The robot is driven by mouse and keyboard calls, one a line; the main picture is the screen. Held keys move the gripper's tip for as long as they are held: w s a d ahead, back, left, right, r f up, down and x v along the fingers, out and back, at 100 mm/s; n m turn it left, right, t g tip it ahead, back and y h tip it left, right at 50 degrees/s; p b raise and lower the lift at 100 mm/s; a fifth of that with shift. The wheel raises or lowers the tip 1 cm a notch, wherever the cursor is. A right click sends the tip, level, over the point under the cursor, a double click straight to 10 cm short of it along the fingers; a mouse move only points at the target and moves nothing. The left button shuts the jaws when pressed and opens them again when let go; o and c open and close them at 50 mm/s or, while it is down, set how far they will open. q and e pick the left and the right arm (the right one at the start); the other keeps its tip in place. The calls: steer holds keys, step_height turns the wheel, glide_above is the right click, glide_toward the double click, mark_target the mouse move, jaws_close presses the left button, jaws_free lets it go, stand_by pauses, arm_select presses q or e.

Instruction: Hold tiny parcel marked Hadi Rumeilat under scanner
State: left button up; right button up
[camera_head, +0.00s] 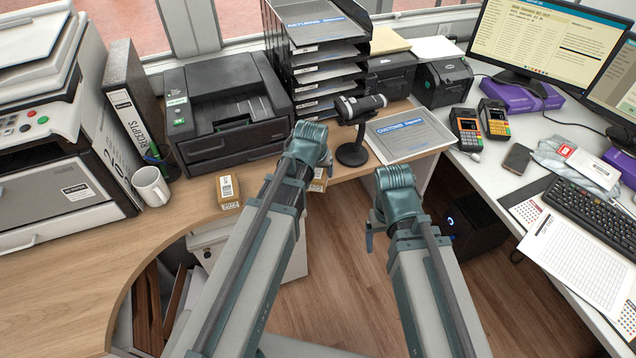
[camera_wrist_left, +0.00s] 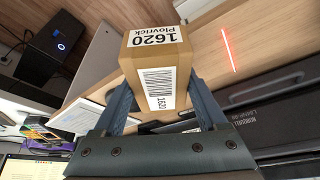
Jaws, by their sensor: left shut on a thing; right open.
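My left gripper (camera_head: 322,163) is shut on a small brown parcel (camera_wrist_left: 157,73). In the left wrist view its label reads 1620 Plovrick, with a barcode on another face; I cannot see the name Hadi Rumeilat. The held parcel also shows in the head view (camera_head: 319,184), partly hidden by my arm. The black scanner (camera_head: 361,106) stands on a round base behind my left gripper. Its red line (camera_wrist_left: 228,50) falls on the desk, apart from the parcel. A second small parcel (camera_head: 229,191) sits on the desk, its name too small to read. My right gripper (camera_head: 378,228) is open and empty.
A white mug (camera_head: 151,186) and a black printer (camera_head: 226,106) stand left of the scanner. A customs tray (camera_head: 411,135) lies right of it. Card terminals (camera_head: 467,129) stand on the white desk. The front left wooden desk is clear.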

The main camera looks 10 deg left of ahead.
arm_select(q)
steer(key=shift+s+d+f, duration=0.15)
steer(key=shift+s+f, duration=0.15)
steer(key=shift+s, duration=0.05)
steer(key=shift+w+a, duration=0.7)
steer(key=shift+w, duration=0.35)
steer(key=shift+w+a, duration=0.65)
steer(key=shift+w, duration=0.45)
steer(key=shift+w+a, duration=0.7)
steer(key=shift+w, duration=0.35)
steer(key=shift+s, duration=0.1)
steer(key=shift+s, duration=0.1)
